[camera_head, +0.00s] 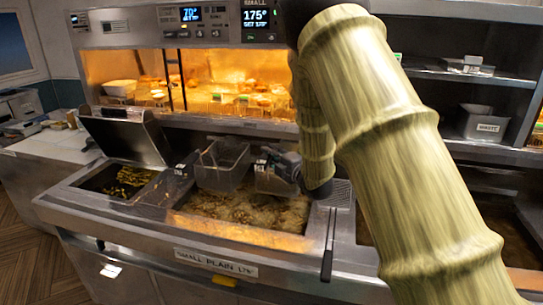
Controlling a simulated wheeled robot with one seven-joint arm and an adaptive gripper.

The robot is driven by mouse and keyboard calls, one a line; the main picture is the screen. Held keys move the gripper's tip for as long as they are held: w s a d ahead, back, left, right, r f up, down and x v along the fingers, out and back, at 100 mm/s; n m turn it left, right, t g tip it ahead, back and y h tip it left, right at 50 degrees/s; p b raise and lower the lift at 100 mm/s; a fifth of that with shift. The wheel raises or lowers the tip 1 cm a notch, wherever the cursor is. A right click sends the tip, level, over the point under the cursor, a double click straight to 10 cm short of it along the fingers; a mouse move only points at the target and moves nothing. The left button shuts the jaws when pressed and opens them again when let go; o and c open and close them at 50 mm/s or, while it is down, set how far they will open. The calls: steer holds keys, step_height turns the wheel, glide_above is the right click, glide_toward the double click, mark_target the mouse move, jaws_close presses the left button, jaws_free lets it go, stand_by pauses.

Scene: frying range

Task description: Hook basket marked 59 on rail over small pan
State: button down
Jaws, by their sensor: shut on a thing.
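The small pan (238,207) holds bubbling brown oil, and its front plate reads "SMALL PLAIN 175". A grey wire basket (222,168) hangs at the back of this pan, above the oil. A second basket (272,183) is just right of it, also above the oil, with a small tag too small to read. My gripper (283,165) is at this second basket's upper edge and is shut on it; its fingertips are mostly hidden by dark parts and my arm. I cannot tell whether the basket rests on the rail, or which basket is marked 59.
A pan with dark contents (121,183) stands left under a raised lid (126,136). A lit food cabinet (190,84) runs behind. My arm covers much of the right side.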

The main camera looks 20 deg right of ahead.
steer(key=shift+f+b, duration=0.55)
steer(key=shift+b, duration=0.2)
stand_by(0.8)
steer(key=c, duration=1.2)
jaws_free()
steer(key=shift+s, duration=0.1)
